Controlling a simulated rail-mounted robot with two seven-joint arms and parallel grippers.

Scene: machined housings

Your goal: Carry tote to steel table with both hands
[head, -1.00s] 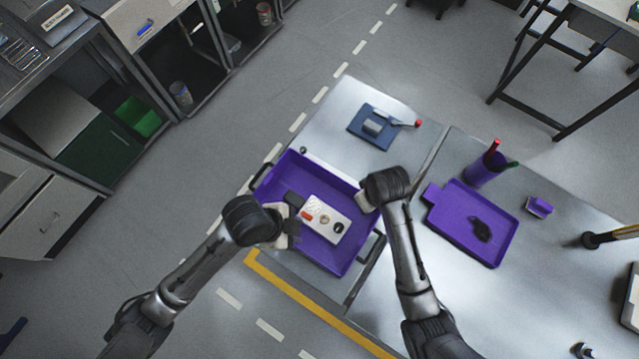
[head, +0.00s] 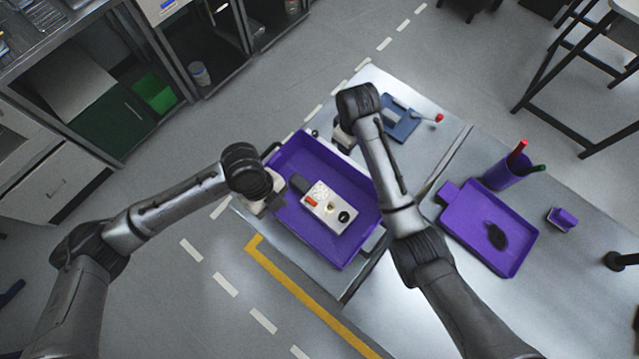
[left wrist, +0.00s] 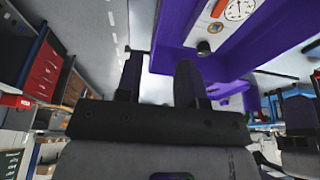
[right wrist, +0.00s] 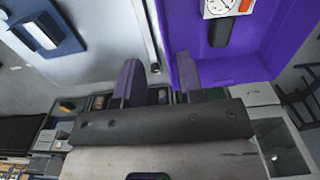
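The purple tote (head: 290,222) sits flat on a steel surface (head: 318,270), with dark handles at its two ends. A pale machined housing (head: 330,207) with a red mark and a dark part lies in it. I cannot tell whether either gripper touches the tote.
A blue tray (head: 402,122) lies on the same surface beyond the tote. On the adjoining steel surface at the right are a purple flat tray (head: 468,212), a purple cup with pens (head: 503,173) and a small purple block (head: 562,219). Shelves stand at the left; open floor lies between.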

